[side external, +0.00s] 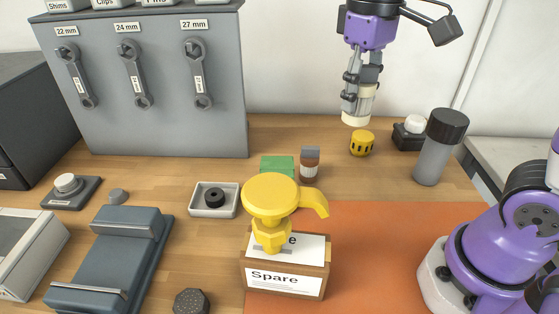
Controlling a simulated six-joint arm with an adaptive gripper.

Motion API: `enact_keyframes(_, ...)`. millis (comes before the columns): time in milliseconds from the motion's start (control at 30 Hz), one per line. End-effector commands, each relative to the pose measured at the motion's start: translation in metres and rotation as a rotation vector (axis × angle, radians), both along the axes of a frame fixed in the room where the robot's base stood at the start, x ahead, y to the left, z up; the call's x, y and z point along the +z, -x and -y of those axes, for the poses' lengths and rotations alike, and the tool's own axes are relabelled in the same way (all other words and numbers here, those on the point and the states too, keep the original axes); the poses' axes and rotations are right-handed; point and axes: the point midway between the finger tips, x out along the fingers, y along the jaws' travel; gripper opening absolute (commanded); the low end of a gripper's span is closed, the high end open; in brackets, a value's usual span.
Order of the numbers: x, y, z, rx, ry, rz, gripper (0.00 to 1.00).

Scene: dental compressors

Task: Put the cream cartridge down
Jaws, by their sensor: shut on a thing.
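The cream cartridge (355,119) is a pale cylinder at the upper right of the side view. My gripper (359,92) points down and is shut on it. The fingers cover much of its upper part, and its lower end shows below them. In the picture the cartridge's lower end is just above a small yellow slotted cap (362,143) on the table. I cannot tell from this one view how high the cartridge is above the wood.
A grey cylinder with a dark lid (440,147) and a dark box with a white knob (410,133) stand right of the cartridge. A brown-and-white item (309,164) and a green block (277,167) are left.

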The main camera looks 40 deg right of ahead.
Motion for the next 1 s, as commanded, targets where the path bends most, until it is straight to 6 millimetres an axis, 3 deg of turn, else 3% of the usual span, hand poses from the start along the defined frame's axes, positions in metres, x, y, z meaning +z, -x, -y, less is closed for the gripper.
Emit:
enact_keyframes(100, 0.017, -0.002, -0.005, 0.004, 0.000, 0.000, 0.05)
enact_keyframes(267, 0.020, -0.017, -0.037, 0.009, 0.000, -0.002, 0.05)
enact_keyframes(367, 0.023, -0.025, -0.064, 0.011, 0.001, -0.003, 0.05)
enact_keyframes(533, 0.025, -0.033, -0.127, 0.013, 0.002, -0.002, 0.05)
enact_keyframes(800, 0.021, -0.016, -0.220, 0.011, 0.005, -0.001, 0.05)
enact_keyframes(1000, 0.016, 0.005, -0.264, 0.007, 0.006, 0.002, 0.05)
